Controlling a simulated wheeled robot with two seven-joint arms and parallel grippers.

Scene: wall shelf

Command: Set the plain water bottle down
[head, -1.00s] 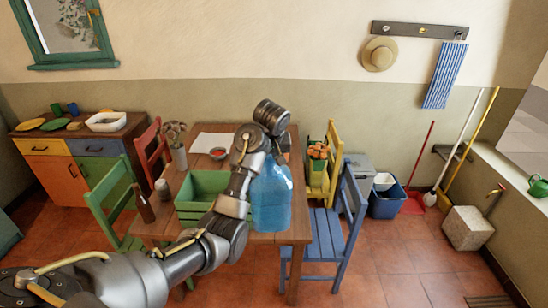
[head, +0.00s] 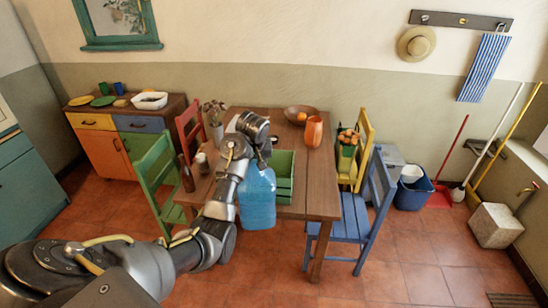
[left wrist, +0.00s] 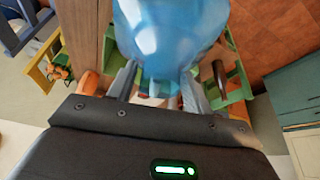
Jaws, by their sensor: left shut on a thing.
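The plain water bottle (head: 257,198) is a large translucent blue jug. It hangs upright below my left gripper (head: 259,164), in front of the wooden table (head: 322,200) in the head view. Its lower end shows below the table's front edge; whether it is over the tabletop or clear of it, I cannot tell. In the left wrist view the bottle (left wrist: 170,30) fills the top middle, and the left gripper (left wrist: 160,88) is shut on its top end. The fingertips are partly hidden. My right gripper is not in view.
A green crate (head: 285,180) stands on the table behind the bottle. An orange vase (head: 313,131) and a wooden bowl (head: 300,111) stand farther back. A brown bottle (head: 186,174) is at the left. A blue chair (head: 352,218) stands at the right. The table's right front part is clear.

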